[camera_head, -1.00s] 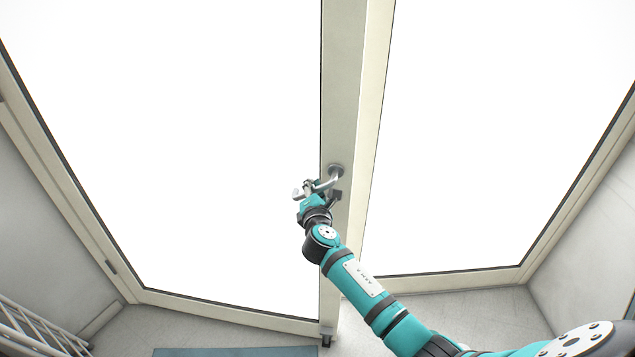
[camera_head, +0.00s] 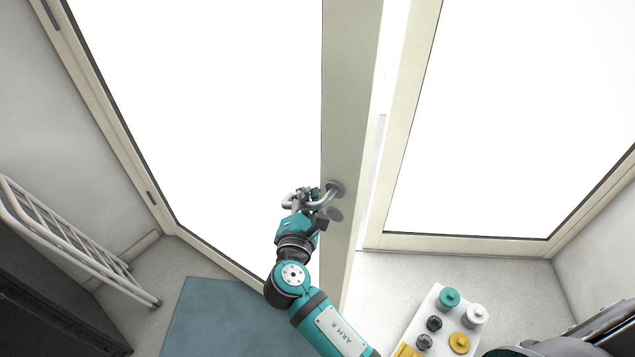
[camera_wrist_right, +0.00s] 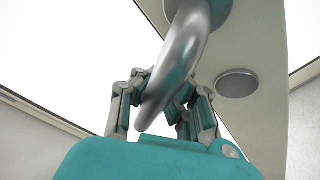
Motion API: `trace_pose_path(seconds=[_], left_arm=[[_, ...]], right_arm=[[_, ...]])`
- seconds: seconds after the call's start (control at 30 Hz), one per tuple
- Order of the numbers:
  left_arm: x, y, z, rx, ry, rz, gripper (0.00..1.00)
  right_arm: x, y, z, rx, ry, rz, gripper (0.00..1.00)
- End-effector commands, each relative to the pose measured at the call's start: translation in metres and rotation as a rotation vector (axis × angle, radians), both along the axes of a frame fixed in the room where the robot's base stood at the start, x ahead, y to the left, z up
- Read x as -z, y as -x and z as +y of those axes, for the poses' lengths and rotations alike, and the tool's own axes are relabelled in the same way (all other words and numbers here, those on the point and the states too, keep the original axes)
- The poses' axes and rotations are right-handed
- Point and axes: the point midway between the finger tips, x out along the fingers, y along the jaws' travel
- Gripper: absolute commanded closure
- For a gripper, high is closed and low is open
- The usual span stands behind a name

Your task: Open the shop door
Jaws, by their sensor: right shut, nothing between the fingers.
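The shop door (camera_head: 350,100) is a pale-framed leaf with a bright glass pane. It stands ajar, with a gap between its edge and the fixed panel on the right. Its silver lever handle (camera_head: 334,188) is on the stile; it also shows large in the right wrist view (camera_wrist_right: 182,62). My right gripper (camera_head: 303,197) is at the handle's free end, its fingers shut with nothing gripped between them. In the wrist view the lever crosses in front of the fingers; I cannot tell whether they touch. My left gripper is out of view.
A fixed glazed panel (camera_head: 460,243) stands right of the door. A blue mat (camera_head: 215,315) lies on the floor before the door. A white rack (camera_head: 75,240) stands at the left wall. A panel with coloured knobs (camera_head: 440,318) is at the lower right.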

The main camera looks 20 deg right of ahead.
Motion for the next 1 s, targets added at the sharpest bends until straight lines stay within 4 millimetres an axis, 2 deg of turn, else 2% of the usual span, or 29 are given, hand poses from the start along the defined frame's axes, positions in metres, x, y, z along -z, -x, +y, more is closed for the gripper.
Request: trace_pose_path(seconds=[0.1,0.27,0.6,0.87,1.0], left_arm=[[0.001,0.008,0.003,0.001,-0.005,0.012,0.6],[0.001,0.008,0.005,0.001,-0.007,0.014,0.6],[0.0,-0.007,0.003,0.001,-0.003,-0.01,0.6],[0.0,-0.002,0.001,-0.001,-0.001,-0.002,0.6],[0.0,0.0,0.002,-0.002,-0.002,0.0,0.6]], right_arm=[[0.001,0.001,-0.005,0.014,0.004,0.004,1.0],[0.002,0.001,-0.006,0.016,0.006,0.004,1.0],[0.003,0.001,-0.006,0.016,0.005,0.007,0.6],[0.002,0.001,-0.005,0.013,0.005,0.005,0.6],[0.002,0.008,-0.001,0.012,0.004,0.006,0.6]])
